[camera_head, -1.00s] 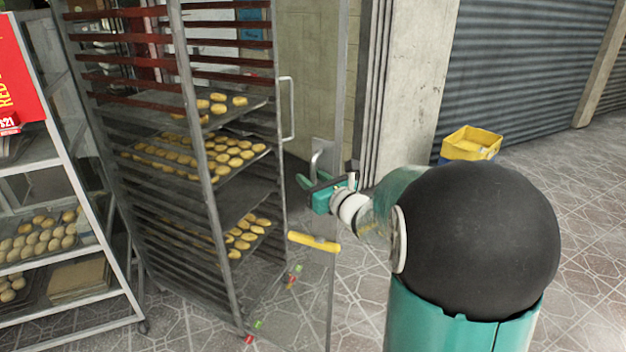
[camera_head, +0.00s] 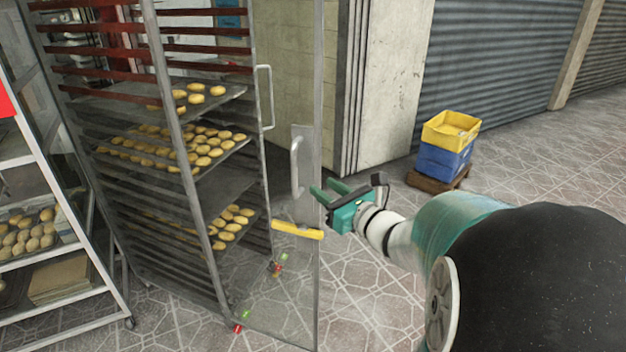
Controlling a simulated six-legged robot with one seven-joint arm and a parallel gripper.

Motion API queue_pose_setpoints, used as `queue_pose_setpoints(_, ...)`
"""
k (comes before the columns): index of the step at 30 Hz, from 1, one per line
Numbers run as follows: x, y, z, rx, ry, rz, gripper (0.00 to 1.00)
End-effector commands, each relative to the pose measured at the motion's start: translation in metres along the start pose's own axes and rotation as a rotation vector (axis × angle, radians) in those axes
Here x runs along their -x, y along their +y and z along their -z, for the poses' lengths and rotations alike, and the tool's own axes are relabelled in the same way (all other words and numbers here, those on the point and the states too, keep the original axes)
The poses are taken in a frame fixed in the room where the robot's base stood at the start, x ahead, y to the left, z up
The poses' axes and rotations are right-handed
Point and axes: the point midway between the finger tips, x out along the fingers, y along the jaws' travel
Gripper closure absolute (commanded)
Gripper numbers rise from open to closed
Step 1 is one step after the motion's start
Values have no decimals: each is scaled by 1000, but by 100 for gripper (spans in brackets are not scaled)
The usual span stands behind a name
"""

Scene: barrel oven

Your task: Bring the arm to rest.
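My gripper (camera_head: 326,193) is teal and sits near the middle of the view, at the end of my arm. Its two fingers point left and stand apart, with nothing seen between them. The fingertips are close to the grey handle (camera_head: 296,167) of a glass door (camera_head: 295,290); a small gap seems to show between them, though depth is hard to judge. A yellow bar (camera_head: 297,230) crosses the door just below my gripper. My arm reaches in from the lower right, bent at a large black joint.
A tall rack (camera_head: 190,200) with trays of buns stands behind the glass door. Another bun rack (camera_head: 70,235) is at the far left. A yellow crate (camera_head: 450,130) on a blue crate (camera_head: 443,160) rests on a pallet at the right. Tiled floor around the crates is clear.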

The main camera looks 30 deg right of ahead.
Motion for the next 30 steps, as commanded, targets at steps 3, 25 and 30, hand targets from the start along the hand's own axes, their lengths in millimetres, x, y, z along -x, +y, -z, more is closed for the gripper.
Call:
queue_pose_setpoints(3, 11, 0, 0, -1, -1, 0, 67)
queue_pose_setpoints(25, 8, 34, -3, 102, 34, -112, 67)
queue_pose_setpoints(30, 13, 119, 0, 423, 114, -415, 67)
